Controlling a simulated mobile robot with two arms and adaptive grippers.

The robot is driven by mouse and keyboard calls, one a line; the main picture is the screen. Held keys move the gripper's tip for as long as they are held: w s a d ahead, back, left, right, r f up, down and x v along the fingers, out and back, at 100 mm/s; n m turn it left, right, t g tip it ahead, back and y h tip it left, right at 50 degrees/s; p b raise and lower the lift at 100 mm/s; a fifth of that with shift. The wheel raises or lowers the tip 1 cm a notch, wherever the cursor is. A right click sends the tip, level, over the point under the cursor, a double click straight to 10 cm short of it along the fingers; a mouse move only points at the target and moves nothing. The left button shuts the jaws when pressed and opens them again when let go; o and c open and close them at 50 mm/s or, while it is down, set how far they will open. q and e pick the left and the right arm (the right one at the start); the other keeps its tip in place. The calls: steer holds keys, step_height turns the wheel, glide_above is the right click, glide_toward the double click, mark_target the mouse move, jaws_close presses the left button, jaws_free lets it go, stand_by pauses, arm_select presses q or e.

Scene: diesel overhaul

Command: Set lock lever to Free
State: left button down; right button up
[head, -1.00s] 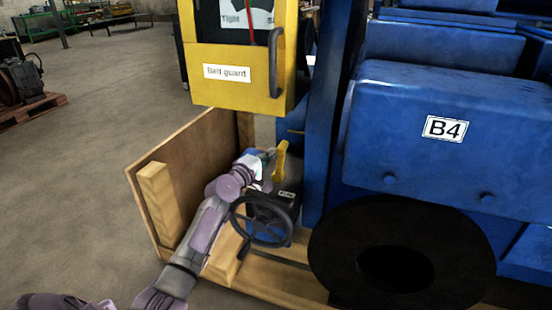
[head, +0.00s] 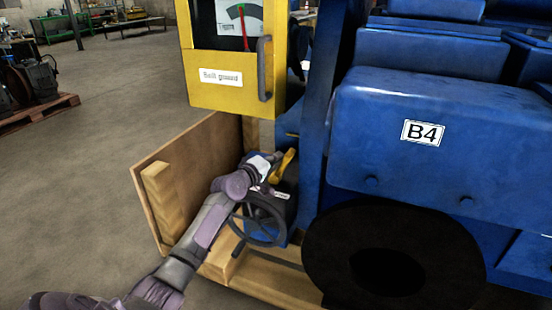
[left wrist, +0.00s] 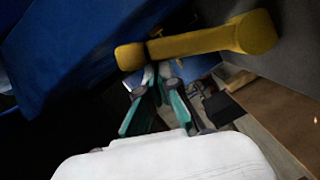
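In the left wrist view the lever (left wrist: 205,41) lies across the picture, just above the fingertips. My left gripper (head: 274,158) is at the lever's left side. Its teal fingers (left wrist: 158,74) converge with tips nearly together, close to the lever; I cannot tell whether they touch it. The lever is not between them. A small white label (head: 281,194) below is unreadable. My right gripper is not in view.
A black handwheel (head: 258,220) stands just below the left gripper. A yellow belt guard box (head: 222,97) hangs above. The blue engine cover marked B4 (head: 385,160) fills the right. A wooden crate panel (head: 190,165) stands left.

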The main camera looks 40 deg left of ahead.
arm_select(q)
steer(key=shift+d+f, duration=0.15)
steer(key=shift+d, duration=0.05)
steer(key=s, duration=0.4)
steer(key=s+r, duration=0.1)
steer(key=s, duration=0.7)
steer(key=shift+a+r, duration=0.15)
